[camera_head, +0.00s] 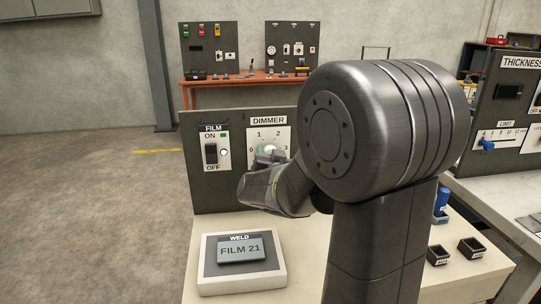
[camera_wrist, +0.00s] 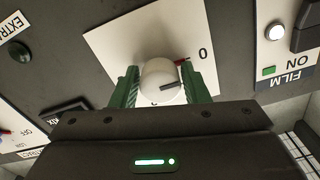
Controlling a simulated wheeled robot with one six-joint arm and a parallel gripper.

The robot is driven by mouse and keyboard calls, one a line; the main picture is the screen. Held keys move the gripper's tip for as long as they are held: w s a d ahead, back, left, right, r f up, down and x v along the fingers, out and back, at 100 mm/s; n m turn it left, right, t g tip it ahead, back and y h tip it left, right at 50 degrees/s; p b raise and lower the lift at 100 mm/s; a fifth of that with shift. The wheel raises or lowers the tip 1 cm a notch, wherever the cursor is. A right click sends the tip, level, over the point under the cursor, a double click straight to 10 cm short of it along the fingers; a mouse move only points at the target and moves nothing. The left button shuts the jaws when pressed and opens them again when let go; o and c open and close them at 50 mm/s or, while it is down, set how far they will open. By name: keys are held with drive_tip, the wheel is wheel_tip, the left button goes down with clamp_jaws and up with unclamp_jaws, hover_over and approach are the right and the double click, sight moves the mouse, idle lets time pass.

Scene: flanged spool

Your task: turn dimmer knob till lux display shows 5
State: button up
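The white dimmer knob (camera_wrist: 160,82) sits on a white dial plate (camera_wrist: 122,42) in the wrist view, with a dark and red pointer mark on its right side, below the printed 0. My gripper (camera_wrist: 162,88) has its green fingers on both sides of the knob, appearing to touch it. In the head view the DIMMER plate (camera_head: 282,135) shows 0, 1, 2 and 3; the knob is partly hidden by my wrist. A small dark display marked lx (camera_wrist: 62,112) shows at the wrist view's left, partly covered by my gripper; its value is not readable.
A FILM switch (camera_head: 211,153) stands left of the dimmer on the same dark panel (camera_head: 225,195). Small black bins (camera_head: 472,247) are at the right. My arm hides much of the panel.

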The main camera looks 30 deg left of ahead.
drive_tip(key=c, duration=0.6)
drive_tip(key=shift+o, duration=0.2)
drive_tip(key=shift+f+m+b, duration=0.1)
drive_tip(key=shift+m+b, duration=0.2)
drive_tip(key=shift+b, duration=0.15)
drive_tip(key=shift+f+m+b, duration=0.1)
drive_tip(key=shift+m+b, duration=0.4)
drive_tip(key=shift+b, duration=0.2)
drive_tip(key=m+b, duration=0.5)
drive_tip(key=m, duration=0.1)
drive_tip(key=shift+m+b, duration=0.35)
drive_tip(key=shift+m, duration=0.05)
drive_tip(key=shift+m+b, duration=0.75)
drive_tip(key=shift+m, duration=0.75)
drive_tip(key=shift+r, duration=0.2)
